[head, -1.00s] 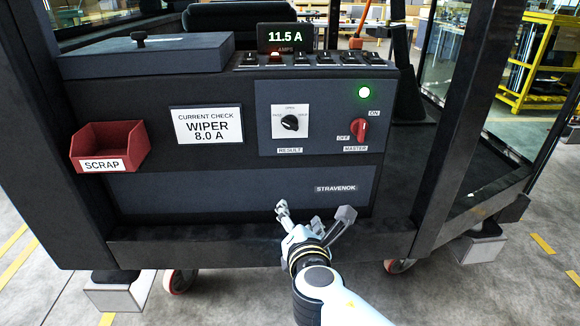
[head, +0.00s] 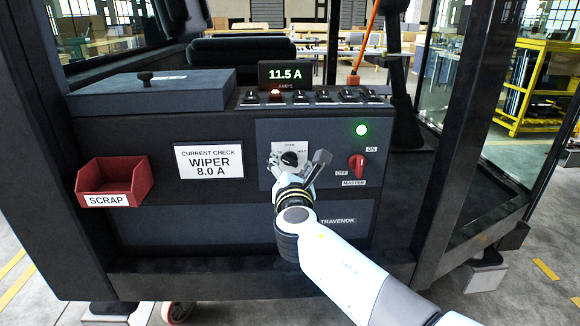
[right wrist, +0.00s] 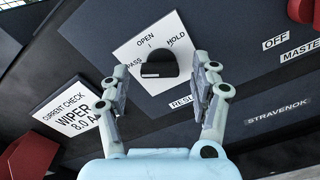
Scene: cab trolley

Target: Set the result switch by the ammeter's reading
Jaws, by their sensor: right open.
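The ammeter (head: 284,74) on top of the panel reads 11.5 A. The card (head: 209,158) says CURRENT CHECK WIPER 8.0 A. The result switch (head: 289,158) is a black knob on a white plate marked PASS, OPEN and HOLD; it also shows in the right wrist view (right wrist: 158,64). Its exact setting is hard to tell. My right gripper (head: 298,166) is open in front of the switch. In the right wrist view its fingers (right wrist: 160,88) stand apart below and to either side of the knob, not visibly touching it. My left gripper is not in view.
The red master switch (head: 357,162) is right of the result plate, under a lit green lamp (head: 361,130). A row of toggle switches (head: 322,96) runs along the top edge. The red scrap bin (head: 114,183) hangs at left, below a lidded box (head: 150,92).

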